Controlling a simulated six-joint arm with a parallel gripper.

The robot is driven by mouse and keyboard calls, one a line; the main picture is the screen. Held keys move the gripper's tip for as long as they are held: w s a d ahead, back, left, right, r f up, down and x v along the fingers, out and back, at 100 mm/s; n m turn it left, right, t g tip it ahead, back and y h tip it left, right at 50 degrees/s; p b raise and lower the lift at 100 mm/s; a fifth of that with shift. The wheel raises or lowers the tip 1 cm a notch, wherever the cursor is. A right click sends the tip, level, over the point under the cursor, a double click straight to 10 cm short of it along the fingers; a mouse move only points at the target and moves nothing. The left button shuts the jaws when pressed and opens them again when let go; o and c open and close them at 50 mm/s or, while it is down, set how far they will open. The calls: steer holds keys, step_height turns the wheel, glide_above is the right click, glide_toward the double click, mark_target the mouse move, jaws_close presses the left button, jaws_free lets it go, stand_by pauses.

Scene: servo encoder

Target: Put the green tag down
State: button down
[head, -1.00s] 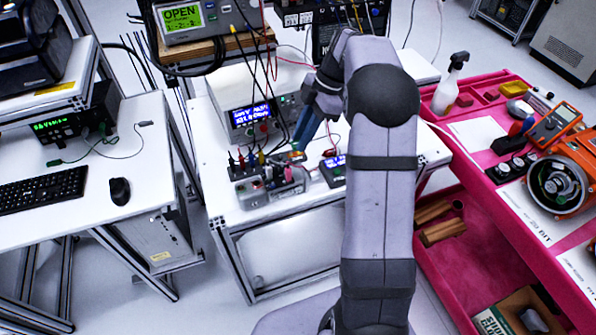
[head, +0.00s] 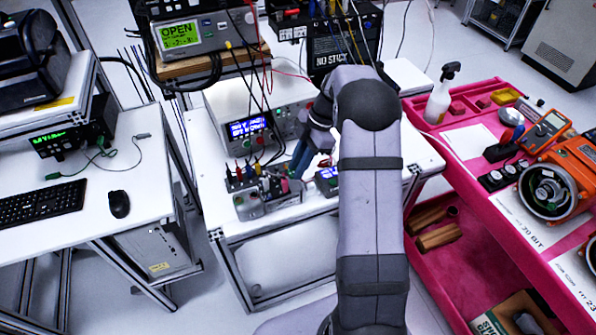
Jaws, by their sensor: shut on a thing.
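My gripper (head: 297,166) points down over the white bench in the middle, with its blue fingers just right of the grey test fixture (head: 262,198). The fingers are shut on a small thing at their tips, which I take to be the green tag. The tag itself is too small and too hidden by the fingers to make out clearly. I cannot tell whether it touches the fixture or the bench. My arm covers part of the bench to the right.
A power supply (head: 248,128) with a blue display stands behind the fixture, with cables hanging in front. A small meter (head: 326,181) sits close right of the fingers. The pink cart (head: 470,214) on the right holds orange motors (head: 568,180) and a spray bottle (head: 441,97).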

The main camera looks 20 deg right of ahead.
steer(key=shift+f+p, duration=0.45)
steer(key=shift+f, duration=1.15)
steer(key=shift+f, duration=0.1)
steer(key=c, duration=1.6)
jaws_free()
steer(key=b+v, duration=0.3)
steer(key=v, duration=0.9)
